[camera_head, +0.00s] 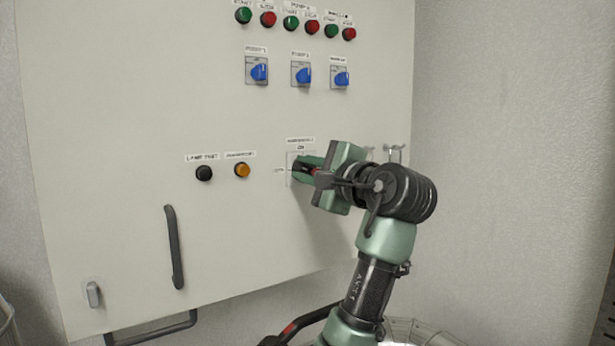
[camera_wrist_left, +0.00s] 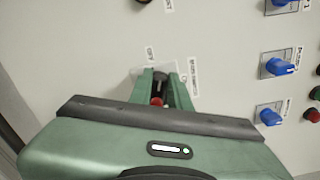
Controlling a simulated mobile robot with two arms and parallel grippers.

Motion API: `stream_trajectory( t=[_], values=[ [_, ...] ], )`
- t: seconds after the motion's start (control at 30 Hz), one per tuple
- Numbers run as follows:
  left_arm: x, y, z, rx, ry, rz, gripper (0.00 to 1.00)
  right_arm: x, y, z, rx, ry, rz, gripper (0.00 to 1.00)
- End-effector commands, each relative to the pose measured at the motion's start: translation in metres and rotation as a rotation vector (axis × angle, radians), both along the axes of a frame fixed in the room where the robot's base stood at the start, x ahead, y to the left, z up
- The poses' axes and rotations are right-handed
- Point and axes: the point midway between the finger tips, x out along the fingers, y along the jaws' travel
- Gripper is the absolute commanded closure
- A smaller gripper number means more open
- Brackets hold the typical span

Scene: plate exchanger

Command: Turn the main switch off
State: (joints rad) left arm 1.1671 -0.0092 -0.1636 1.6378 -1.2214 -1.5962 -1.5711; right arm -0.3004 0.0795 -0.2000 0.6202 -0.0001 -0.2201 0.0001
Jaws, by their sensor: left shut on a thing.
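The main switch (camera_head: 314,171) is a dark and red knob on a pale square plate, low on the front of the cabinet. Its label is above it, and a smaller mark is on the plate's left. My left gripper (camera_head: 304,168) is at the plate and shut on the knob. In the left wrist view the knob (camera_wrist_left: 158,99) shows dark and red between the two green fingers. The fingers hide much of it, so I cannot tell its exact angle. My right gripper is not in view.
A black button (camera_head: 204,173) and an orange lamp (camera_head: 242,170) sit left of the switch. Three blue selector knobs (camera_head: 301,75) and several green and red buttons are above. A dark door handle (camera_head: 174,246) stands out at lower left. A grey wall (camera_head: 510,130) is at right.

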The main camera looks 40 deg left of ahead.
Motion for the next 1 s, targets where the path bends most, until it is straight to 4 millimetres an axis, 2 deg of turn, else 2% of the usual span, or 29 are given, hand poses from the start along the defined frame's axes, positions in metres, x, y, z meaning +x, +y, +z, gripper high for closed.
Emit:
stream_trajectory(
  t=[0.1, 0.43, 1.0],
  values=[
    [-0.001, 0.000, -0.005, -0.038, -0.094, 0.000, 1.00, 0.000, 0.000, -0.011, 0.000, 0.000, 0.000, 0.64],
    [-0.002, 0.001, -0.009, -0.115, -0.281, 0.000, 1.00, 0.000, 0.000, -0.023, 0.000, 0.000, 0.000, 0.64],
    [-0.002, 0.001, -0.010, -0.150, -0.358, 0.001, 1.00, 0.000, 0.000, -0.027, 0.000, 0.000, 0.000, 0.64]
  ],
)
